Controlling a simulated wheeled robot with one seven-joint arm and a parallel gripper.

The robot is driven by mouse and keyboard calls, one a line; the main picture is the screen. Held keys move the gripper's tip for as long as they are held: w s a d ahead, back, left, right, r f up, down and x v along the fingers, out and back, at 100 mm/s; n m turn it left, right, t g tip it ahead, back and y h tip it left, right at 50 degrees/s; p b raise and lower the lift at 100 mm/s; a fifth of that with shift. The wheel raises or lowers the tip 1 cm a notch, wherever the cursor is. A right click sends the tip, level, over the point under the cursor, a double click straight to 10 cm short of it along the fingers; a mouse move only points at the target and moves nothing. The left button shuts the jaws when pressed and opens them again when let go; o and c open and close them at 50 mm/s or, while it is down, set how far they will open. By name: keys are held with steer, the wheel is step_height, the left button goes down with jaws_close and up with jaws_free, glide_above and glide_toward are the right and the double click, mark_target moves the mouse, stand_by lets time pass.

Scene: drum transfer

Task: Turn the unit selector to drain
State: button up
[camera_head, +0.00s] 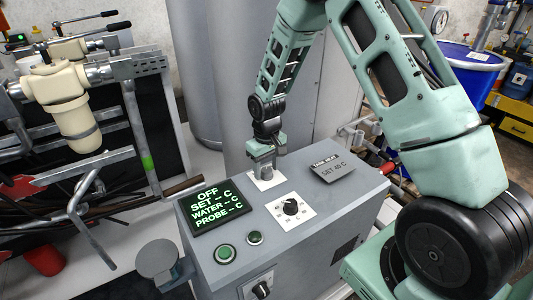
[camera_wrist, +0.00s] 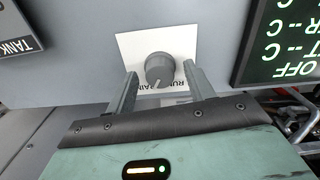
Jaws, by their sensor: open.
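The unit selector is a round dark grey knob (camera_wrist: 159,68) on a white label plate (camera_wrist: 128,44), seen in the wrist view. The label's lettering is upside down and partly hidden; it seems to include RUN and DRAIN. My gripper (camera_wrist: 161,77) is open, with one finger on each side of the knob and a gap on both sides. I cannot tell for sure which way the knob's pointer faces. In the head view my gripper (camera_head: 264,160) reaches down over the white plate (camera_head: 267,181) at the back of the grey console, and hides the knob.
A grey tank (camera_head: 245,80) stands close behind.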

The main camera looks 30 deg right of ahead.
mark_target(267, 169)
step_height(267, 169, up, 17)
steer(key=b, duration=0.1)
stand_by(0.3)
steer(key=shift+r, duration=0.1)
steer(key=s+a+r+n, duration=0.1)
steer(key=s+a+n, duration=0.2)
steer(key=s+a, duration=0.95)
steer(key=s+a+n, duration=0.1)
steer(key=s+a, duration=0.1)
steer(key=s, duration=0.3)
steer(key=s+a+n, duration=0.1)
steer(key=s+a, duration=0.2)
steer(key=s, duration=0.3)
steer(key=s+a+f+n, duration=0.1)
steer(key=s+a, duration=0.1)
steer(key=s, duration=0.4)
steer(key=shift+a+y, duration=0.3)
